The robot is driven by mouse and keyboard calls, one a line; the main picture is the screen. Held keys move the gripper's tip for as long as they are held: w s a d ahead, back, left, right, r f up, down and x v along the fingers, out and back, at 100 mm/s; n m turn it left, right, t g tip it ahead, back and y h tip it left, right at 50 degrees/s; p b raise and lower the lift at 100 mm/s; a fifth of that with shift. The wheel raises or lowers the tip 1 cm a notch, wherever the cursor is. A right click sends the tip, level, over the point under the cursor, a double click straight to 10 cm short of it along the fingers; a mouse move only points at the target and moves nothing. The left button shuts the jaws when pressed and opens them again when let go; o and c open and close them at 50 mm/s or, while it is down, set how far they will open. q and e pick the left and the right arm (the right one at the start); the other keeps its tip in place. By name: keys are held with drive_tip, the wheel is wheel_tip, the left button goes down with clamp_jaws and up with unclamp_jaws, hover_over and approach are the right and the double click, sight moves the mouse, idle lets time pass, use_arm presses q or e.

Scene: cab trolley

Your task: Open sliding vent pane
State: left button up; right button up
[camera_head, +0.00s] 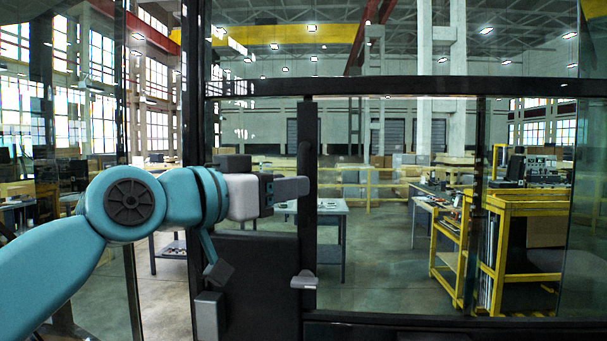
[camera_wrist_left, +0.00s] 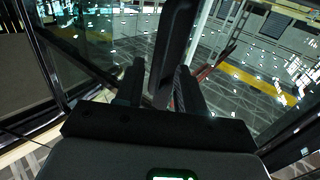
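The sliding vent pane (camera_head: 390,255) is a clear glass panel in a dark frame, right of centre in the head view. A dark upright bar (camera_head: 307,130) runs along its left edge. My left gripper (camera_head: 294,187) reaches this bar from the left, at about mid-height. In the left wrist view, the two dark fingers of my left gripper (camera_wrist_left: 157,88) stand apart with a dark bar (camera_wrist_left: 174,45) between them. A narrow gap seems to show beside the bar, and firm contact cannot be made out. My right gripper is in neither view.
A small grey ledge-like part (camera_head: 304,281) sits low on the upright bar. A dark panel (camera_head: 258,275) stands below my left wrist. A dark crossbar (camera_head: 400,86) runs above the pane. Yellow racks (camera_head: 500,245) and tables stand beyond the glass.

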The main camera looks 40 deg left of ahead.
sight(306, 216)
use_arm(q)
drive_tip(key=w, duration=0.4)
drive_tip(key=shift+d+p, duration=0.4)
drive_tip(key=shift+w+a, duration=0.15)
drive_tip(key=shift+w, duration=0.15)
drive_tip(key=shift+s+d, duration=0.15)
drive_tip(key=shift+d, duration=0.05)
clamp_jaws()
drive_tip(key=shift+d, duration=0.1)
